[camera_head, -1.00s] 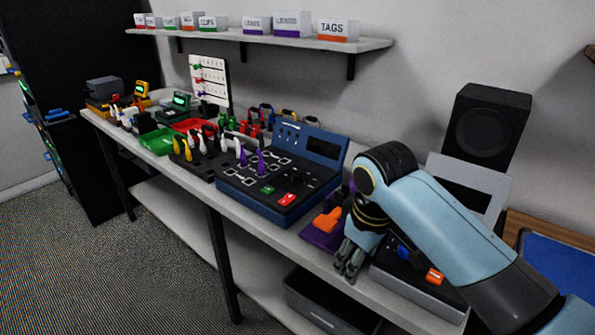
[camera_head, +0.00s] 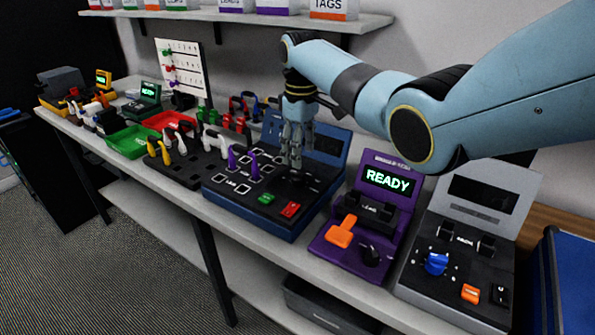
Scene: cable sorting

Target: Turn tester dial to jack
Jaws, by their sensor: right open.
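A blue console (camera_head: 221,206) stands mid-bench with a tilted dark screen, white-outlined squares, a green button (camera_head: 267,198) and a red button (camera_head: 290,209). My right gripper (camera_head: 292,160) is open and points down over the console's right part, in front of its screen. Its fingers hide part of the panel there, so I cannot tell whether they touch anything or whether a dial sits beneath them. A grey device (camera_head: 437,292) at the right carries a blue knob (camera_head: 436,264) with marks around it. Which dial is the tester's I cannot tell from labels. My left gripper is out of view.
A purple device (camera_head: 330,250) reading READY, with an orange lever (camera_head: 342,232) and black knob (camera_head: 370,255), stands between the console and grey device. Purple-tipped cable plugs (camera_head: 243,160) stand close left of the gripper. Green (camera_head: 130,143) and red trays lie farther left.

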